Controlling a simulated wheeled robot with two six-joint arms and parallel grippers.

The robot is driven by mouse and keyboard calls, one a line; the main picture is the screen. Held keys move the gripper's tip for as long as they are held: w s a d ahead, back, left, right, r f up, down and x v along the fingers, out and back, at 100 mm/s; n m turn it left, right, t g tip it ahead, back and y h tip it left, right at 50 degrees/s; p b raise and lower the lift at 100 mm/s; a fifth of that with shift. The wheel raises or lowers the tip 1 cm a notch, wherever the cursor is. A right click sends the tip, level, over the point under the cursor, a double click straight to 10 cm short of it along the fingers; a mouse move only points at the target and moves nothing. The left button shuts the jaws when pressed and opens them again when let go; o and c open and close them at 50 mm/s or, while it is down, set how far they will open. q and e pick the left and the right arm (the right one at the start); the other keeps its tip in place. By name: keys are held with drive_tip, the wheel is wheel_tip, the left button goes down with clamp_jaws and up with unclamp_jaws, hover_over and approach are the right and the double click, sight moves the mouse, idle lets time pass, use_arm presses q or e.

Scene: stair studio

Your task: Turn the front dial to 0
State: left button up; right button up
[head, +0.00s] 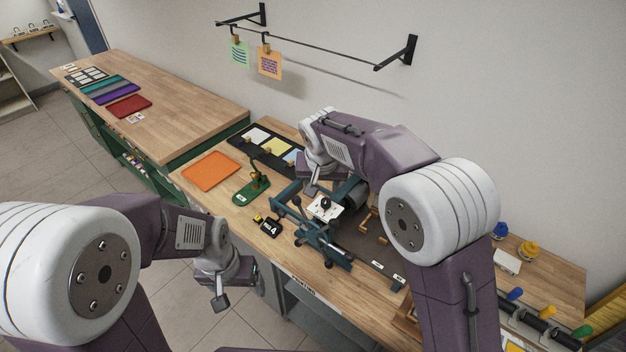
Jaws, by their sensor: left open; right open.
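A teal press-like machine (325,240) stands on the wooden bench. A white plate with a dark round knob (325,203) sits on it and may be the front dial; its reading is too small to tell. My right gripper (314,184) is open and points down just behind and left of the knob, seemingly apart from it. My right arm hides part of the machine's back. My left gripper (238,290) is open and empty, hanging in front of the bench edge, well left of and below the machine.
A black block marked 4 (270,228) lies left of the machine. A green stand (253,187), an orange tray (211,171) and a dark board with pale cards (256,135) are further left. Ink rollers (528,326) lie at the right. Cards hang from a wall rail (315,47).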

sight(326, 201)
drive_tip(key=x, duration=0.2)
drive_tip(key=p+x, duration=0.1)
drive_tip(key=x, duration=0.1)
drive_tip(key=p+x, duration=0.1)
drive_tip(key=x, duration=0.1)
drive_tip(key=shift+s+d+f, duration=0.2)
drive_tip(key=shift+d+f, duration=0.05)
drive_tip(key=shift+f, duration=0.15)
drive_tip(key=shift+w+d+f, duration=0.1)
drive_tip(key=shift+f, duration=0.25)
drive_tip(key=shift+s+d+f, duration=0.15)
drive_tip(key=shift+s+d, duration=0.15)
drive_tip(key=shift+d, duration=0.15)
drive_tip(key=shift+w+a+f, duration=0.1)
drive_tip(key=shift+w+a, duration=0.1)
drive_tip(key=shift+a, duration=0.05)
drive_tip(key=c, duration=0.6)
clamp_jaws()
use_arm(q)
drive_tip(key=r, duration=0.1)
drive_tip(key=s+d+r, duration=0.1)
drive_tip(key=r, duration=0.1)
drive_tip(key=shift+s+d+r, duration=0.2)
drive_tip(key=shift+d+r, duration=0.05)
drive_tip(key=shift+d, duration=0.15)
